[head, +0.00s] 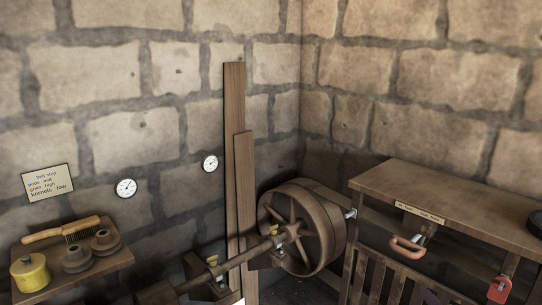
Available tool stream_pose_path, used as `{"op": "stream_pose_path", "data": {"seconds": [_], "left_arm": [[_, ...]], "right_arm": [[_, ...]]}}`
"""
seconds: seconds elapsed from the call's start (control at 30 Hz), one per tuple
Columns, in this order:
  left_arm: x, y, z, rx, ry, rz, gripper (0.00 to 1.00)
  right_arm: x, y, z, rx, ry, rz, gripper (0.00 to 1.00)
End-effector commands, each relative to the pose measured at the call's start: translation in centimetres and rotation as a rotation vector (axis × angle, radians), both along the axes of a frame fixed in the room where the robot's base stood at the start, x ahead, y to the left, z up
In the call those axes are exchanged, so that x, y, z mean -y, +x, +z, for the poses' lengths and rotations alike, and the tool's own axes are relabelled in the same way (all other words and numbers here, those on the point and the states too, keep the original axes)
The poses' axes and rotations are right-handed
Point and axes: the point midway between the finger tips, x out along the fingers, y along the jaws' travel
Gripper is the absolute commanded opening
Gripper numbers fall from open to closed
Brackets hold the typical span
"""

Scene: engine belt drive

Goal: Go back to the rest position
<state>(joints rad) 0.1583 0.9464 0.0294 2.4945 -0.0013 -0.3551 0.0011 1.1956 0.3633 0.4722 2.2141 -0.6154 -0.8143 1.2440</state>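Neither of my grippers shows in the head view, and no part of my arms can be made out. A large spoked wooden wheel (302,228) sits on a long shaft (250,254) that runs down to the lower left.
Tall planks (236,150) lean at the corner.

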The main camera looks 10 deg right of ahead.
Motion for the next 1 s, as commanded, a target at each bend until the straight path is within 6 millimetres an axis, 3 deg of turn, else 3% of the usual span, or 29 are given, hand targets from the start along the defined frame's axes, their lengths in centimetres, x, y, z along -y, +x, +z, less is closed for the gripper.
{"op": "stream_pose_path", "data": {"seconds": [0.13,0.27,0.37,0.5,0.6,0.7,0.8,0.9,1.0], "left_arm": [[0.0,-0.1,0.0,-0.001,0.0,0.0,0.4],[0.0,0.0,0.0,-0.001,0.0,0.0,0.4],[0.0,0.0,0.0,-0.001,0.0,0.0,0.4],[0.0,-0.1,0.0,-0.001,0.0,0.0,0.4],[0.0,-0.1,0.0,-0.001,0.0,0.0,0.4],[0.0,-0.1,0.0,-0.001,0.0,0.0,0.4],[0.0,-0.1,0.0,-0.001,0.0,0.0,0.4],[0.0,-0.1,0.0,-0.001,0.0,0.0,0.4],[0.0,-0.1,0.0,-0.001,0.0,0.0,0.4]], "right_arm": [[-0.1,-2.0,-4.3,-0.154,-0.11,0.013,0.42],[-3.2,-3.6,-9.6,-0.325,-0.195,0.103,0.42],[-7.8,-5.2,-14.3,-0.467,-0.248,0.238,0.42],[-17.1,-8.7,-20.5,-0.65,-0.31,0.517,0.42],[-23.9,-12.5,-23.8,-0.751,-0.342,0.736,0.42],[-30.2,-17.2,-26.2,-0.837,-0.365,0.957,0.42],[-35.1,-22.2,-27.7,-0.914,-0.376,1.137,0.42],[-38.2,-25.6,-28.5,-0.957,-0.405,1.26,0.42],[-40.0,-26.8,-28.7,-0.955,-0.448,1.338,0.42]]}}
